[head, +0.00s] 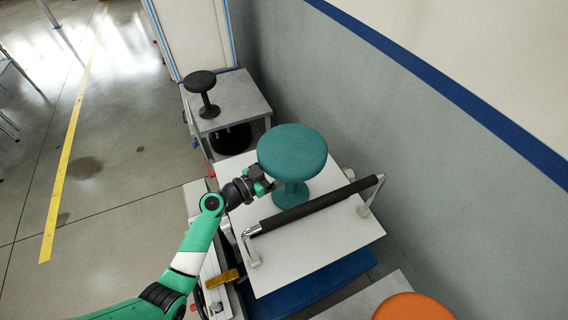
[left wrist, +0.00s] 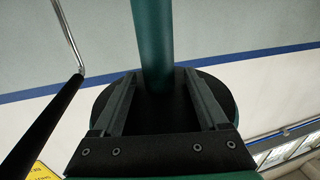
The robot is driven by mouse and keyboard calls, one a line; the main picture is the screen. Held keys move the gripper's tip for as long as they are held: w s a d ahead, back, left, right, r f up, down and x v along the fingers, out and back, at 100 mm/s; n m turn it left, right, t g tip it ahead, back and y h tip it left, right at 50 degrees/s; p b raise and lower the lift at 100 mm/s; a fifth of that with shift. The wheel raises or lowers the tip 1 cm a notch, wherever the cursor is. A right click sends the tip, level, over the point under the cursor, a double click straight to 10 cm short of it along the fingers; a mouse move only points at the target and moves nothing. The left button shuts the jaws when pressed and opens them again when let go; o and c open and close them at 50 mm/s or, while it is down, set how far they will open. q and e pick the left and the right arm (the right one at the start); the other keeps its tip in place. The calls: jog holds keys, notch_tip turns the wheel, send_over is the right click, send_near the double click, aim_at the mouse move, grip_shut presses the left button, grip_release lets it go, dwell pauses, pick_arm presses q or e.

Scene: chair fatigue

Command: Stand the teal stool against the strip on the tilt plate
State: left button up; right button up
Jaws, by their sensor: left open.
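The teal stool (head: 292,150) stands upright on the white tilt plate (head: 300,255), on its far side, behind a black padded bar. In the head view my left gripper (head: 268,186) is at the left of the stool's post, below the seat. In the left wrist view the teal post (left wrist: 152,45) shows between the ends of the open fingers of my left gripper (left wrist: 160,80); the dark seat underside (left wrist: 223,92) lies behind them. I cannot tell whether the post is touched. I cannot make out the strip for certain. My right gripper is not in view.
The black padded bar (head: 310,207) crosses above the plate on metal arms. A black stool (head: 203,88) stands on a grey table (head: 243,92) behind. An orange seat (head: 412,307) is at the front right. A grey wall (head: 345,95) closes off the right side.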

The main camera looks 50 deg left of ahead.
pick_arm(q)
jog(key=s+a, duration=0.1)
jog(key=s, duration=1.1)
jog(key=shift+a, duration=0.35)
jog(key=shift+r, duration=0.1)
